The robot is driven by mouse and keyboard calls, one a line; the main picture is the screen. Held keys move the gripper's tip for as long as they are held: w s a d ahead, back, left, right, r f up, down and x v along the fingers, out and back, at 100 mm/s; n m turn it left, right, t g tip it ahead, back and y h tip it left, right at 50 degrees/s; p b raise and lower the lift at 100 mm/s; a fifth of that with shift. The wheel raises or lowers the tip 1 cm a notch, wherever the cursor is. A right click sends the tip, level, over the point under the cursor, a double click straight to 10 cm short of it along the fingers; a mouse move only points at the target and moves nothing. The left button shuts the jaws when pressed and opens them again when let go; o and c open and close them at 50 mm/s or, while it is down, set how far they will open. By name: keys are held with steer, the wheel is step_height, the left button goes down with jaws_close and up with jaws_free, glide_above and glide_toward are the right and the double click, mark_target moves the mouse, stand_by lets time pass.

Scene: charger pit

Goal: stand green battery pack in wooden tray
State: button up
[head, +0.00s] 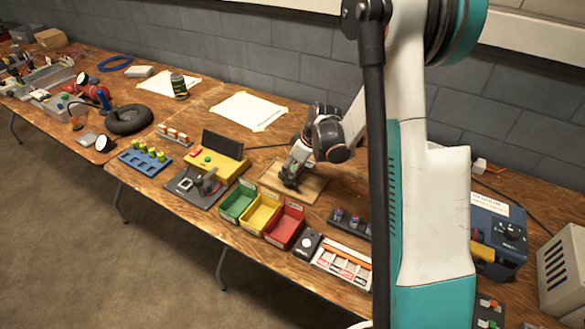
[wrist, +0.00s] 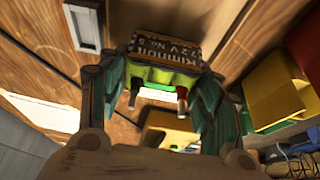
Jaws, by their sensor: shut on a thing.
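My gripper (head: 292,178) is over the light wooden tray (head: 313,187) in the head view, pointing down. In the wrist view, my gripper (wrist: 160,98) is shut on the green battery pack (wrist: 163,74), with one finger on each side. The pack has a dark label with pale lettering, a bright green part, and a red and a black terminal. In the head view the pack is hard to make out among the dark fingers. I cannot tell whether its base touches the tray floor.
Green (head: 238,201), yellow (head: 260,213) and red (head: 284,224) bins stand just in front of the tray. A yellow charger-like unit (head: 215,164) is to its left. A row of small dark holders (head: 350,221) is to its right. White paper (head: 249,110) lies behind.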

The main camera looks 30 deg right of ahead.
steer(key=shift+f+b, duration=0.3)
steer(key=shift+f, duration=0.4)
stand_by(0.8)
steer(key=o, duration=1.6)
steer(key=shift+r, duration=0.1)
steer(key=shift+r+p, duration=2.2)
steer(key=shift+r, duration=1.25)
